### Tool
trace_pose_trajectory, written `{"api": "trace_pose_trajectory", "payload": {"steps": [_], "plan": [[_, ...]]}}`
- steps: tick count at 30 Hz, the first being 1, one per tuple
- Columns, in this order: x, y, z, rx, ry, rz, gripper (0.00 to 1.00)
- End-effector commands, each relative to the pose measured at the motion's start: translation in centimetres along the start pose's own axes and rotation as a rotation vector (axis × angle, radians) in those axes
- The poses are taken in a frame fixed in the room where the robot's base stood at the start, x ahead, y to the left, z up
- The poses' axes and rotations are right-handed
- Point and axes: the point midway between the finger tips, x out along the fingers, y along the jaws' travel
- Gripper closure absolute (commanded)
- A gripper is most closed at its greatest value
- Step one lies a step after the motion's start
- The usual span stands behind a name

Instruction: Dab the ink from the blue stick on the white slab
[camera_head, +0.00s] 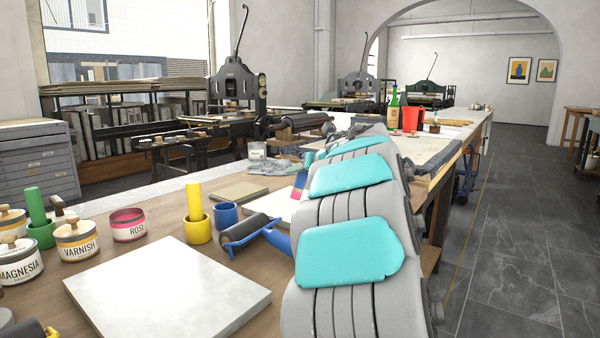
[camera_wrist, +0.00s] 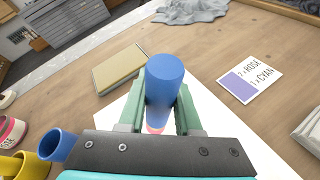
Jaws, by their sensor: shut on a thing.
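My gripper (camera_wrist: 160,108) is shut on the blue stick (camera_wrist: 165,72) in the wrist view. The stick's lower end looks pinkish, partly hidden between the fingers. Below it lies a flat white surface (camera_wrist: 228,128); I cannot tell whether the tip touches it. In the head view a thick white slab (camera_head: 165,290) lies at the front of the table. Another flat white piece (camera_head: 276,203) lies beyond the roller, partly behind my arm.
An empty blue cup (camera_head: 225,214) stands beside a yellow cup with a yellow stick (camera_head: 195,205). A blue-handled roller (camera_head: 250,230) lies behind the front slab. Ink tins, including varnish (camera_head: 77,240) and rose (camera_head: 128,224), stand left. A Rose/Cyan card (camera_wrist: 250,78) lies right of the stick.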

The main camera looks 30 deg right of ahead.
Motion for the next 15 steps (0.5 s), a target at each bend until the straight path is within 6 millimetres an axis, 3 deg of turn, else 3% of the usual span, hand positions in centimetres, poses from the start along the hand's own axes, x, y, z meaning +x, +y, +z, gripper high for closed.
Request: {"api": "trace_pose_trajectory", "payload": {"steps": [15], "plan": [[0.22,-0.21,-0.52,0.000,0.000,0.000,1.00]]}}
